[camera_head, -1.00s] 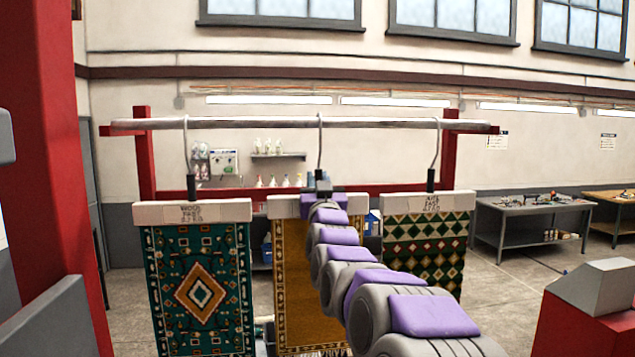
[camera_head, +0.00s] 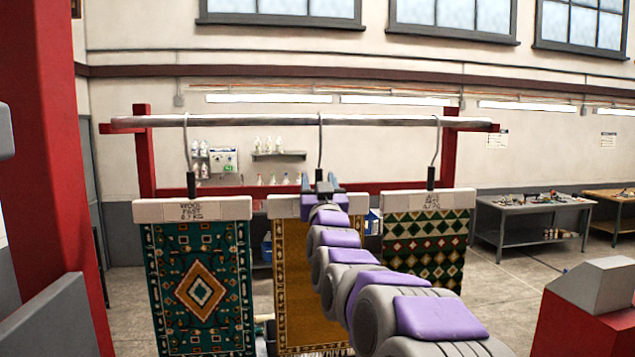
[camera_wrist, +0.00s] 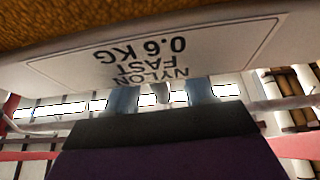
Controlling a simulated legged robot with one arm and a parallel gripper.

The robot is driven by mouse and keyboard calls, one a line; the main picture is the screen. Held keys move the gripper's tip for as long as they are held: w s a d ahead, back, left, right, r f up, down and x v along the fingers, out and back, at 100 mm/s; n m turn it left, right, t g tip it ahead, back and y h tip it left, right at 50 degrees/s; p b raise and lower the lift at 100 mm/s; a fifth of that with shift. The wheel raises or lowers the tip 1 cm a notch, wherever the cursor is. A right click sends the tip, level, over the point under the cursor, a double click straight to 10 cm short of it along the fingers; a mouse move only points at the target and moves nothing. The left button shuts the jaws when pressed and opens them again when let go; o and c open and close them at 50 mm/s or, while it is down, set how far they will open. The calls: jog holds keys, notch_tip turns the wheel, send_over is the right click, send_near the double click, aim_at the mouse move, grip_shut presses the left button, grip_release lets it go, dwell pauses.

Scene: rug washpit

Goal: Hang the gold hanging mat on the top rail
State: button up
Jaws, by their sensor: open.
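The gold mat (camera_head: 295,260) hangs in the middle under its pale header bar (camera_head: 284,207), partly hidden behind my arm. Its hook (camera_head: 320,148) rises from the bar, and its curved top is over the top rail (camera_head: 270,123). My gripper (camera_head: 319,180) is open at the base of this hook. In the wrist view, the two fingers of my gripper (camera_wrist: 161,95) stand apart on either side of the stem, close to the header bar (camera_wrist: 75,65) labelled nylon, fast, 0.6 kg. The gold mat (camera_wrist: 90,20) fills the top edge there.
A teal mat (camera_head: 200,285) hangs from the rail at left, and a green patterned mat (camera_head: 425,255) hangs at right. Red posts (camera_head: 144,150) carry the rail, with a lower red crossbar (camera_head: 375,187) behind. A grey-topped red box (camera_head: 590,320) stands at lower right.

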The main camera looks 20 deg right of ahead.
jog(key=b+v, duration=0.3)
jog(key=v, duration=1.3)
jog(key=s+a+f+n+g+y+b, duration=0.1)
jog(key=s+a+f+g+y+b, duration=0.2)
jog(key=f, duration=0.8)
jog(key=s+a+f+n+g+y+b, duration=0.15)
jog(key=a+f+g, duration=0.3)
jog(key=f, duration=0.65)
jog(key=s+a+f+n+g+y+b, duration=0.1)
jog(key=s+a+f+g+y+b, duration=0.2)
jog(key=f, duration=0.8)
jog(key=s+a+f+g+b, duration=0.1)
jog(key=s+f+g, duration=0.3)
jog(key=s, duration=0.5)
jog(key=s+a+f+g+b, duration=0.2)
jog(key=s+f+g, duration=0.3)
jog(key=s+f, duration=0.4)
jog(key=s+a+f+g+b, duration=0.1)
jog(key=s+f+g+b, duration=0.3)
jog(key=s, duration=0.7)
notch_tip(320, 180, down, 3)
jog(key=shift+a+r+h, duration=0.25)
jog(key=shift+a+h, duration=0.05)
jog(key=shift+h, duration=0.05)
jog(key=shift+w, duration=0.1)
